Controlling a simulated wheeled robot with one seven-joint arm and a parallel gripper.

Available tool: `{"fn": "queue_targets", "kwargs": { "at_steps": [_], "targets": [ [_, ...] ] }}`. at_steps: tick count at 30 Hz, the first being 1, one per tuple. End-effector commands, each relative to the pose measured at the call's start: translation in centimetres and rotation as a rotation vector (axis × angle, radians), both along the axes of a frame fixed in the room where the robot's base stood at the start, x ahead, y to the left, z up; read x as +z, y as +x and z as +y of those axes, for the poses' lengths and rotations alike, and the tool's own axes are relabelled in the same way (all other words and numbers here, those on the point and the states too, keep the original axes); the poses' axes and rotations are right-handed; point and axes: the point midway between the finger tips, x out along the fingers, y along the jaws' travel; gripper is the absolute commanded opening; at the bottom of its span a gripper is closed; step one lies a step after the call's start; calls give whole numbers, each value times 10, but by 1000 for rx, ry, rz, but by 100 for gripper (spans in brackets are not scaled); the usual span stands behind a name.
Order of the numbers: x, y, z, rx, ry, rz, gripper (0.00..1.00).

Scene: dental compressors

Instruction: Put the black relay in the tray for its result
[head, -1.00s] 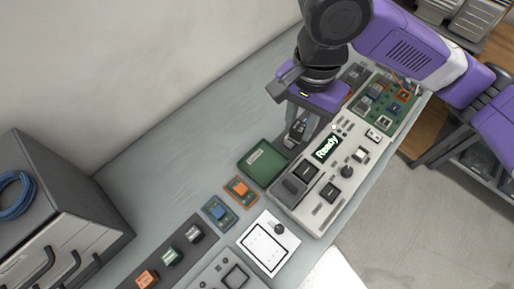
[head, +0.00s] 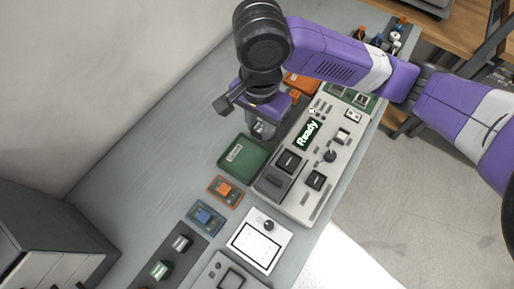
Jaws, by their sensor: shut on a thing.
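My gripper (head: 262,131) points down over the bench, just behind the green tray and beside the tester's far left edge. It is shut on a small dark thing, which looks like the black relay; the fingers mostly hide it. The green tray (head: 233,172) lies flat and empty with a pale label. An orange tray (head: 303,84) is partly hidden behind my gripper and arm. The grey tester (head: 288,205) shows "Ready" on its display (head: 307,133) and has dark square parts and a knob on top.
An orange pad (head: 213,194) and a blue pad (head: 191,222) each hold a small part. A dark strip (head: 173,257) holds several blocks. A white panel (head: 258,242) with a black knob lies at the front. A grey cabinet (head: 40,225) stands left. The bench left of the pads is clear.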

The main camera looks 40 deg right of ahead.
Motion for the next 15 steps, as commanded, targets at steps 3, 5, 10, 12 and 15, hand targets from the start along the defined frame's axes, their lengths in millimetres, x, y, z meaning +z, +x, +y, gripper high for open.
{"fn": "queue_targets", "kwargs": {
  "at_steps": [3, 5, 10, 12, 15],
  "targets": [
    [-33, -1, 0, -4, 3, 4, 0],
    [-46, -1, 0, -2, -1, 4, 0],
    [-73, 0, -1, 1, -2, 2, 0],
    [-80, 0, -1, 1, -2, 2, 0],
    [-85, 0, 0, 1, -1, 1, 0]
  ]
}}
